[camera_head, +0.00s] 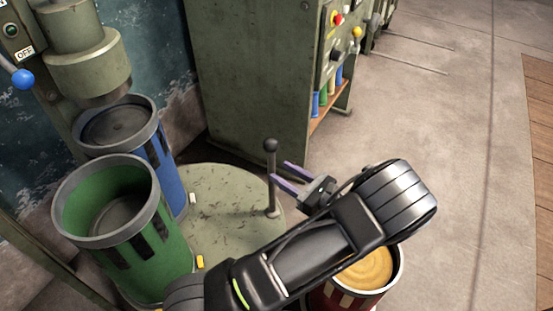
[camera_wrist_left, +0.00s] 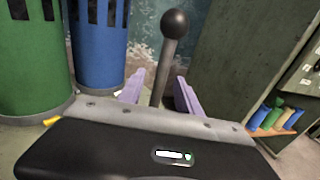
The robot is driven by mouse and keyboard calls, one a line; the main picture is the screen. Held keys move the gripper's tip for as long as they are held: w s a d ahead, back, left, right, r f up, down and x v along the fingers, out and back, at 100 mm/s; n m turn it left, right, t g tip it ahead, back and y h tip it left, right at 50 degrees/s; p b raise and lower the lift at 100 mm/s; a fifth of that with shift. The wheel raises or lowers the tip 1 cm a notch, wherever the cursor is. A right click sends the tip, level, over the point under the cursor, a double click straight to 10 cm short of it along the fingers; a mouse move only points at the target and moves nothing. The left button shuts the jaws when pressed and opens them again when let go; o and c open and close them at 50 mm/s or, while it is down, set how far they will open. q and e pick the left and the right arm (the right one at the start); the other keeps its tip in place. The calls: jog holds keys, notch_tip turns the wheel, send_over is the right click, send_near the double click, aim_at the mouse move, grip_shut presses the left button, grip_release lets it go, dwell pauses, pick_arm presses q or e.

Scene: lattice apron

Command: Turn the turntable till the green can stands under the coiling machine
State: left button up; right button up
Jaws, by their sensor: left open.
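The round grey-green turntable (camera_head: 225,215) carries several cans. The green can (camera_head: 140,240) stands at its near left; in the left wrist view it is at the far left (camera_wrist_left: 30,60). The blue can (camera_head: 160,160) stands behind it, under the head of the coiling machine (camera_head: 90,65). A red can (camera_head: 355,285) with coiled cream material inside is partly hidden by my left arm. An upright handle with a dark ball knob (camera_head: 271,170) rises from the turntable's right edge. My left gripper (camera_head: 278,175) is open, its purple fingers on either side of the handle's post (camera_wrist_left: 162,75). My right gripper is not in view.
A green machine cabinet (camera_head: 250,80) stands behind the turntable, with buttons and a shelf of coloured objects. A blue ball-ended lever (camera_head: 22,79) is at the upper left. Open concrete floor (camera_head: 450,150) lies to the right.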

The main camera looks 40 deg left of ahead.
aim_at(274, 166)
pick_arm(q)
jog(key=shift+w+a+r, duration=0.1)
jog(key=shift+w+r, duration=0.1)
jog(key=shift+r, duration=0.1)
jog(key=shift+a, duration=0.1)
jog(key=a+b, duration=0.1)
jog(key=a, duration=0.2)
jog(key=a+b, duration=0.1)
jog(key=a, duration=0.2)
jog(key=shift+w+a+f, duration=0.15)
jog(key=shift+w, duration=0.05)
jog(key=shift+w+a, duration=0.1)
jog(key=shift+a, duration=0.6)
jog(key=shift+c, duration=0.5)
grip_shut()
